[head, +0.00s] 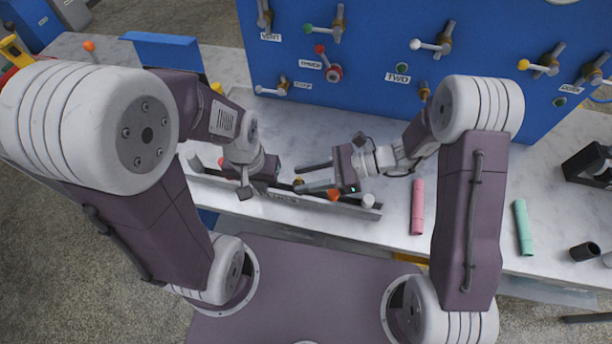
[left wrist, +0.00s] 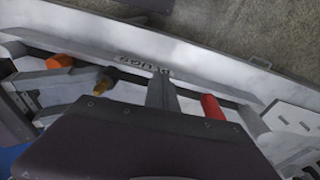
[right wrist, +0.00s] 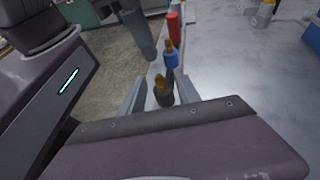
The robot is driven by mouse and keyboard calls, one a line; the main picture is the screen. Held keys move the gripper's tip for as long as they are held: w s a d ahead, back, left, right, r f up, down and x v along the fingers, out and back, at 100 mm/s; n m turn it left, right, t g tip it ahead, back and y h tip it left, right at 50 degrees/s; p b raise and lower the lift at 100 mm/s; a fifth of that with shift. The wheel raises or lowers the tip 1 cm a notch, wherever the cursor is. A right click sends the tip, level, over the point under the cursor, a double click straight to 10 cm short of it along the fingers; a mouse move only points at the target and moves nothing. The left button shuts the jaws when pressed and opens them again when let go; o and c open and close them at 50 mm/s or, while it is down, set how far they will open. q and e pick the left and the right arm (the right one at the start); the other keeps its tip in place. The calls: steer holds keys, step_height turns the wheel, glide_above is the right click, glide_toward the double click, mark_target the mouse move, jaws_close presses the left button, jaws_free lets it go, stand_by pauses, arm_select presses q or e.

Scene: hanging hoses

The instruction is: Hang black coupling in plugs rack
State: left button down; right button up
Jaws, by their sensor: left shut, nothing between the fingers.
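The plugs rack (head: 345,208) is a grey rail along the counter's front edge, with its label in the left wrist view (left wrist: 145,66). The black coupling (right wrist: 163,97), with a brass tip, stands upright in line with the rack's plugs. My right gripper (head: 306,177) is open, its fingers on either side of the coupling in the right wrist view (right wrist: 160,95). I cannot tell whether they touch it or how it is seated. My left gripper (head: 245,192) is shut and empty over the rack, its fingertips (left wrist: 160,92) near a red plug (left wrist: 212,107).
A blue plug (right wrist: 171,58) stands beyond the black coupling. An orange plug (head: 333,195) and a white one (head: 368,200) are at the rack's right. Pink (head: 417,207) and teal (head: 523,228) cylinders lie on the counter. A blue valve panel (head: 375,110) stands behind.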

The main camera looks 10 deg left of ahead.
steer(key=v, duration=0.9)
stand_by(0.7)
